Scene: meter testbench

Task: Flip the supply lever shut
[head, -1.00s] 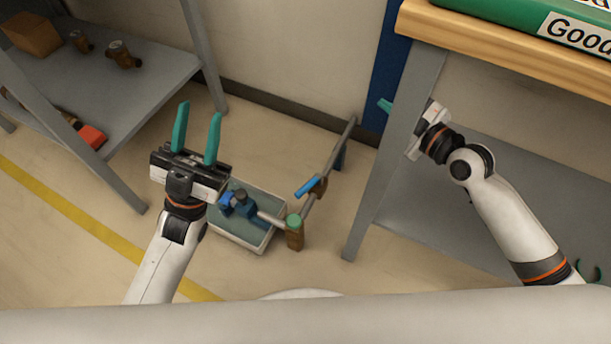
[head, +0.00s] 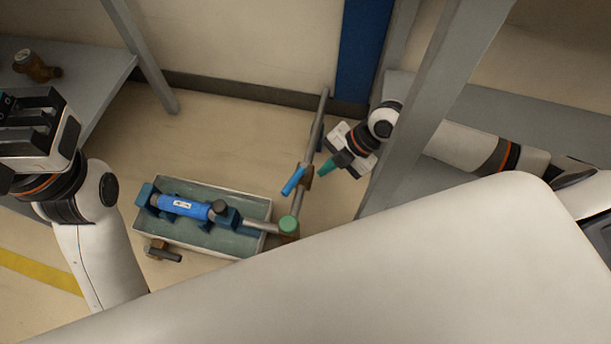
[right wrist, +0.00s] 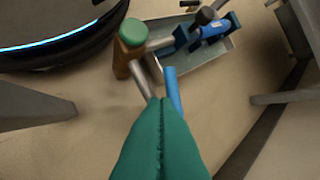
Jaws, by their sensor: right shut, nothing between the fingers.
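The supply lever (head: 293,180) is a blue handle on a brown valve body (head: 305,172) set in a grey pipe (head: 317,130). In the head view it slants off the pipe at an angle. The lever also shows in the right wrist view (right wrist: 172,88), just beyond my fingertips. My right gripper (head: 328,168) has its green fingers shut with nothing between them, close to the right of the valve; in the right wrist view (right wrist: 160,102) contact with the lever is unclear. My left gripper (head: 38,125) is at the left edge, its fingers not clearly visible.
A grey tray (head: 225,240) holds a blue meter (head: 185,207) in the pipe run, by a green-capped post (head: 289,226). A brown fitting (head: 162,251) lies beside the tray. A bench leg (head: 425,100) stands close to my right arm. A shelf (head: 85,75) is at left.

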